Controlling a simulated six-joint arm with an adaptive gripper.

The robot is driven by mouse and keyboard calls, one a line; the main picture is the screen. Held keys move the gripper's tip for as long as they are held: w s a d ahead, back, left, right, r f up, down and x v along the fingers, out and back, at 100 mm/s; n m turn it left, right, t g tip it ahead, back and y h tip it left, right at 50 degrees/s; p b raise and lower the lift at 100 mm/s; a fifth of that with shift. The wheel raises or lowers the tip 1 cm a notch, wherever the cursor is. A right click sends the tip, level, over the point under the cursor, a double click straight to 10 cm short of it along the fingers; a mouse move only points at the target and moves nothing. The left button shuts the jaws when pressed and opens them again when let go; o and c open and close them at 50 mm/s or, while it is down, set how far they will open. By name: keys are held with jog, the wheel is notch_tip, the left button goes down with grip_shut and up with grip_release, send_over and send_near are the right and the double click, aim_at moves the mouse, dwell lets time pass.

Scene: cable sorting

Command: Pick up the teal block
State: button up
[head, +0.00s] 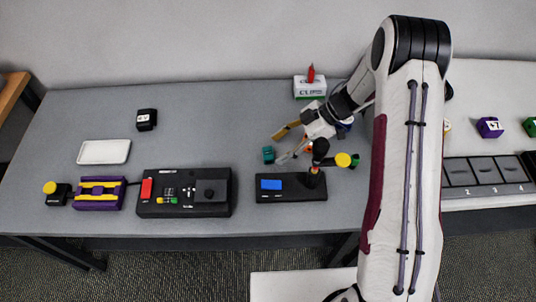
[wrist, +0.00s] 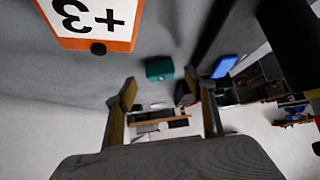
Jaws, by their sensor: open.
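The teal block (head: 269,154) lies on the grey table in the middle, left of my gripper in the head view. It also shows in the wrist view (wrist: 160,69), beyond the fingertips and roughly between them. My gripper (head: 280,147) is open and empty, with its two fingers spread toward the left, close to the block. In the wrist view my gripper (wrist: 158,90) has its fingers apart, with nothing between them. I cannot tell the exact gap between fingers and block.
An orange block marked +3 (wrist: 98,18) is near the gripper in the wrist view. A black box with a blue panel (head: 290,194) stands just in front of the teal block. A black console (head: 184,199) is at left, and a white-and-green box (head: 309,89) at the back.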

aim_at(268, 155)
jog(key=shift+x, duration=1.65)
jog(key=shift+f, duration=0.1)
jog(key=c, duration=1.2)
